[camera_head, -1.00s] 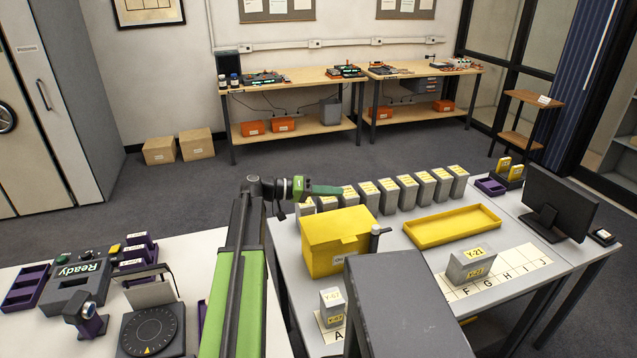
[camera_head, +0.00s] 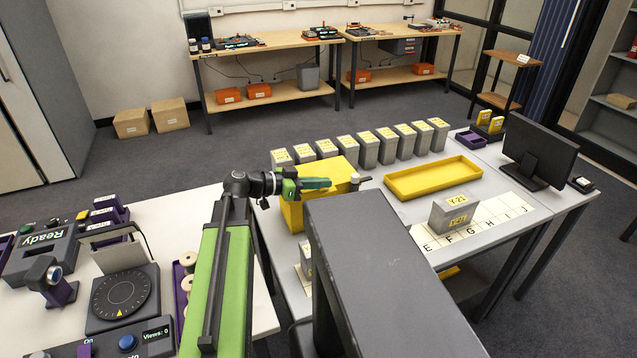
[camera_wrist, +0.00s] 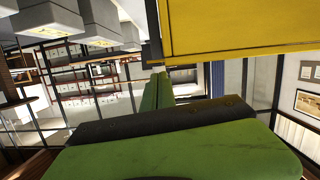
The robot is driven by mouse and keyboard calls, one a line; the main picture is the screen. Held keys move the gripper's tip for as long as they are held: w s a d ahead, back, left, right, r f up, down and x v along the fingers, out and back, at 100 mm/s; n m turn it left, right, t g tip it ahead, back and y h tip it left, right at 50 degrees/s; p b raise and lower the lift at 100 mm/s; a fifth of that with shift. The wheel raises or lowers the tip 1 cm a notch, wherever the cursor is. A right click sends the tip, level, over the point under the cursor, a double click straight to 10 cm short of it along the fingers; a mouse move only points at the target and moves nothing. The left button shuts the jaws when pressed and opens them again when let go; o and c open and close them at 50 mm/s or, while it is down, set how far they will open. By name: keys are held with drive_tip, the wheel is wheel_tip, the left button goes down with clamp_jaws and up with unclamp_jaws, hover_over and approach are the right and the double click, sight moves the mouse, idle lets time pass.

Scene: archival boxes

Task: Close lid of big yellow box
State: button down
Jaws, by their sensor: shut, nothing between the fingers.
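The big yellow box (camera_head: 291,214) stands on the grey table, partly hidden behind my arm parts. Its top (camera_head: 338,170) looks covered by a flat yellow face; I cannot tell whether the lid is fully seated. My gripper (camera_head: 328,184), green, is shut and empty. It lies level across the box's top in the head view; whether it touches is unclear. In the wrist view the shut green fingers (camera_wrist: 157,92) show close to a yellow panel (camera_wrist: 240,28) with a straight edge.
A shallow yellow tray (camera_head: 396,193) lies right of the box. Several grey boxes (camera_head: 346,149) stand in a row behind. A grey box (camera_head: 454,215) stands on a lettered strip. A monitor (camera_head: 538,152) is at the right. A white table with a dial device (camera_head: 125,296) is at the left.

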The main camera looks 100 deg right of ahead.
drive_tip(key=shift+s+a+f+b, duration=0.1)
drive_tip(key=shift+f+b, duration=0.35)
drive_tip(key=shift+f, duration=0.3)
wheel_tip(320, 180, up, 6)
drive_tip(key=p, duration=0.5)
drive_tip(key=shift+f+p, duration=0.15)
drive_tip(key=shift+p, duration=0.2)
drive_tip(key=f+v, duration=0.2)
drive_tip(key=v, duration=0.7)
drive_tip(key=shift+w+a+r+p, duration=0.2)
drive_tip(key=shift+w+r+p, duration=0.15)
drive_tip(key=shift+w+r, duration=0.1)
